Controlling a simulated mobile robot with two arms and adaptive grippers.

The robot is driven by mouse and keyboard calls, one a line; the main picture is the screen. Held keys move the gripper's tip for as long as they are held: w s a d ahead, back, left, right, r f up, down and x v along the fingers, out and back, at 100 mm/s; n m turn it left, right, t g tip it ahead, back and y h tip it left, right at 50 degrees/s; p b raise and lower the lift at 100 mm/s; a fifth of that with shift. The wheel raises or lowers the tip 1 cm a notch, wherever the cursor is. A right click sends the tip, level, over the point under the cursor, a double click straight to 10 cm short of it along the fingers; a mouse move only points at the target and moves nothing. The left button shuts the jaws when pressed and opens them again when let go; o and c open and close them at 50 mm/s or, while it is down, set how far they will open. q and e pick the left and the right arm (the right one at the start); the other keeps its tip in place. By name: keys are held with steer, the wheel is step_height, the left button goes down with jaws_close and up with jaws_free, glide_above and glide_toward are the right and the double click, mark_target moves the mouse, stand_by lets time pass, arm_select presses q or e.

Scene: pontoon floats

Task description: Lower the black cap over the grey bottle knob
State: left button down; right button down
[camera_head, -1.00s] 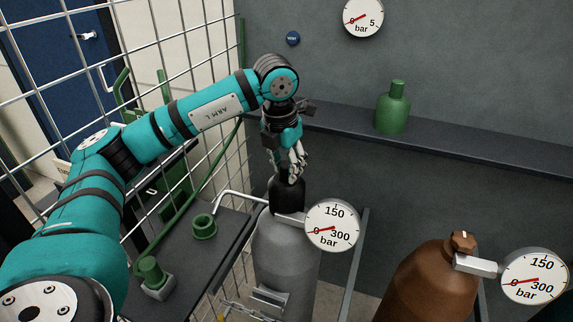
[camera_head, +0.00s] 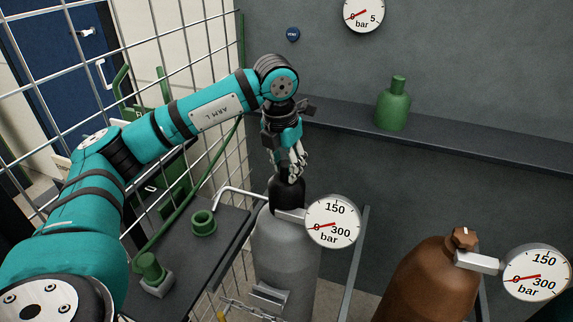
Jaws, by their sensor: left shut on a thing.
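My left gripper (camera_head: 293,168) hangs from the left arm in the middle of the picture, its fingers pointing down and shut on the top of the black cap (camera_head: 287,193). The cap is upright, right at the top of the grey bottle (camera_head: 284,255). The grey knob does not show; the cap covers the place where it would be. I cannot tell how far down the cap sits. My right gripper is not in view.
A pressure gauge (camera_head: 333,221) stands close right of the cap on a side fitting. A bent pipe (camera_head: 235,192) lies close left. A brown bottle (camera_head: 430,280) with its gauge (camera_head: 537,274) stands right. A green bottle (camera_head: 393,108) sits on the wall shelf (camera_head: 460,151).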

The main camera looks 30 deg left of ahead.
arm_select(q)
steer(key=shift+f, duration=0.4)
steer(key=c, duration=0.9)
jaws_free()
steer(key=shift+o, duration=0.2)
steer(key=shift+r, duration=0.1)
step_height(320, 180, up, 12)
steer(key=s, duration=0.2)
steer(key=shift+f, duration=0.2)
